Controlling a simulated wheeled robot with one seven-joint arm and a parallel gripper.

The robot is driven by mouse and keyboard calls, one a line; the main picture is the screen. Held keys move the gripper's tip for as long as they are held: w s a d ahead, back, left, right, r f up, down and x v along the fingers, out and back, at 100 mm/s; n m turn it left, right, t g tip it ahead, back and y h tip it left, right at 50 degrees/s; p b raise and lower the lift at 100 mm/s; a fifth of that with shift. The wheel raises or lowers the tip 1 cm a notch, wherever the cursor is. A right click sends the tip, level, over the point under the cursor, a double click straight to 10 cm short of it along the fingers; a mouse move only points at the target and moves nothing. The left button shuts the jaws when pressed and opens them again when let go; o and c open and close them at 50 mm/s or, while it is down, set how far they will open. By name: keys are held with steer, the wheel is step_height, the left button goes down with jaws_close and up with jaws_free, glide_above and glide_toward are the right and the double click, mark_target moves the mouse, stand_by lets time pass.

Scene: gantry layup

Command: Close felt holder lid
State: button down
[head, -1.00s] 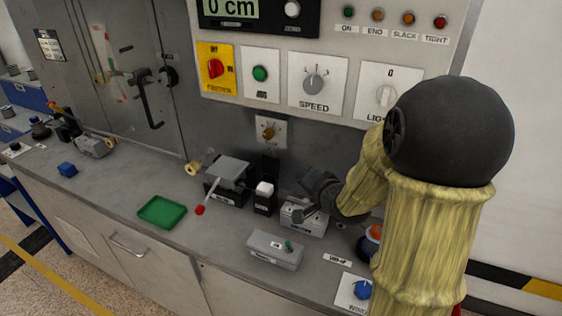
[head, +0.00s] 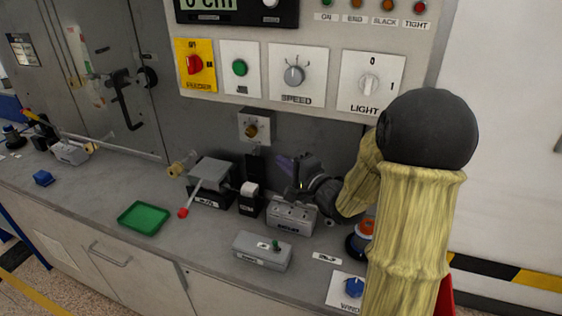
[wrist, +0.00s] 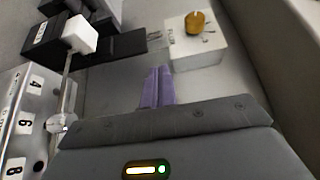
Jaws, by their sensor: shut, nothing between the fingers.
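The felt holder (head: 247,207) is a small black box with a white block of felt (head: 250,188) on it, on the bench below the wall panel. Its black lid (head: 256,167) appears to stand open and upright at the back. In the wrist view the holder (wrist: 42,45) is at upper left, with the white felt (wrist: 79,34) and the dark lid (wrist: 115,46) extending right. My gripper (head: 285,163) is raised right of the lid, apart from it. Its purple fingers (wrist: 157,88) are shut and empty, below and right of the lid in the wrist view.
A grey numbered box (head: 291,214) stands right of the holder, under my gripper. A grey device with a red-tipped lever (head: 211,172) is to the left. A brass knob on a white mount (head: 254,127) projects behind. A green tray (head: 143,217) and a grey box (head: 262,251) are in front.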

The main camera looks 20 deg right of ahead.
mark_target(254, 163)
steer(key=x, duration=0.8)
steer(key=shift+w, duration=0.2)
steer(key=shift+f, duration=0.1)
